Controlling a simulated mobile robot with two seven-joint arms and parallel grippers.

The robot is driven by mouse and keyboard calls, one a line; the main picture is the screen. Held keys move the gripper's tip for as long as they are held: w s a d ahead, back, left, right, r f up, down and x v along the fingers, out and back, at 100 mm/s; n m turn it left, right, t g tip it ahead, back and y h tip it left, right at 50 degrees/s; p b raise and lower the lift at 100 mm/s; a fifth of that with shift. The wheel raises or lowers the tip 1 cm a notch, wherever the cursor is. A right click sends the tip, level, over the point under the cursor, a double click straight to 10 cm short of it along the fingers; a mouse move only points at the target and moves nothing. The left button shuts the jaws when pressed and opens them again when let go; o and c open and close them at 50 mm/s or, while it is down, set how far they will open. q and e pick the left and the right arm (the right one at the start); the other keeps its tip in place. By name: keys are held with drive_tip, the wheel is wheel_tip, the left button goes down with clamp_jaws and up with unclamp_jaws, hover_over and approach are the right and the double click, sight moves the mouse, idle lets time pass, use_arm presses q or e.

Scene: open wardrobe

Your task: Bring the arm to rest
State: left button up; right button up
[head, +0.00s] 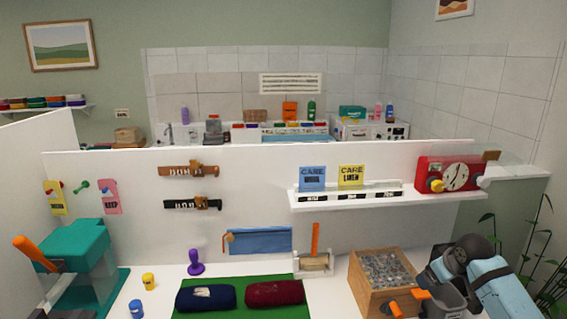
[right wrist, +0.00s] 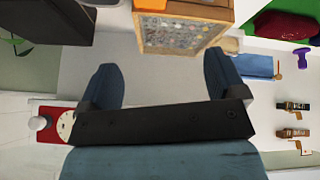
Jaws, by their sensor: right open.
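The space between the fingers shows only a pale surface. My left arm and left gripper are not in view.
A wooden box (head: 361,291) of small grey pieces stands left of my right arm, with orange handles (head: 408,301) in front. A red dial box (head: 449,174) sits on the shelf behind. A plant (head: 535,262) is at the right.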

drive_tip(key=s+a+f+g, duration=0.1)
drive_tip(key=s+a+f, duration=0.45)
drive_tip(key=s, duration=0.35)
drive_tip(key=s+a+f, duration=0.5)
drive_tip(key=s+f, duration=0.1)
drive_tip(key=s, duration=0.4)
drive_tip(key=s+a+r+m+g, duration=0.1)
drive_tip(key=s+a, duration=0.1)
drive_tip(key=s, duration=1)
drive_tip(key=s+a+r+m+g, duration=0.1)
drive_tip(key=s+a, duration=0.1)
drive_tip(key=s, duration=0.9)
drive_tip(key=w+a+f+t+y, duration=0.1)
drive_tip(key=w+a+f+t, duration=0.1)
drive_tip(key=f, duration=0.2)
drive_tip(key=w+a+f+t+y, duration=0.1)
drive_tip(key=w+a+f+t, duration=0.1)
drive_tip(key=f, duration=0.3)
drive_tip(key=w+a+f+n+t, duration=0.1)
drive_tip(key=w+a+f+t, duration=0.1)
drive_tip(key=f+t, duration=0.1)
drive_tip(key=shift+a+f+t+y, duration=0.3)
drive_tip(key=shift+a+f+y, duration=0.1)
drive_tip(key=shift+f, duration=0.3)
drive_tip(key=shift+c, duration=0.2)
